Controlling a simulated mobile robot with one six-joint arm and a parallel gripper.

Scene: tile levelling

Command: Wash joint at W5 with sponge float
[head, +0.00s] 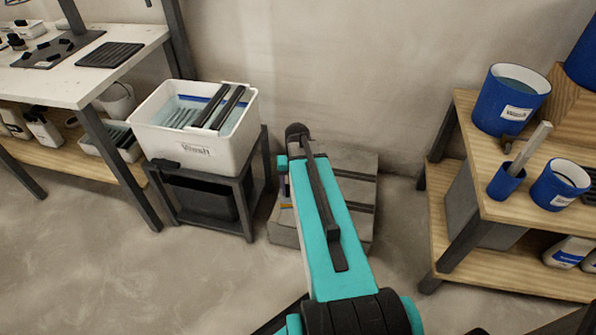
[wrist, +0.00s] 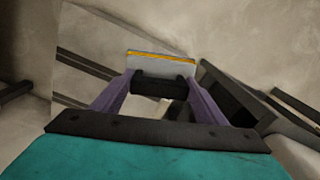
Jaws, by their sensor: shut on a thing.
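My gripper (wrist: 163,88) shows in the wrist view with its two purple fingers closed on the dark handle of the sponge float (wrist: 160,57). The float has a pale face and a thin yellow-orange edge, and is held just past the fingertips. In the head view my arm hides the gripper and most of the float. A low grey block with dark strips across its top (head: 357,162) stands on the floor by the wall, partly behind my arm; it also shows in the wrist view (wrist: 85,72). I see no W5 marking, and whether the float touches anything cannot be told.
A white tub labelled Wash (head: 187,158), with water and a dark rack, sits on a dark stand (head: 250,195) left of the block. A white-topped workbench (head: 60,85) stands further left. A wooden shelf (head: 480,190) with blue buckets (head: 510,105) is at right.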

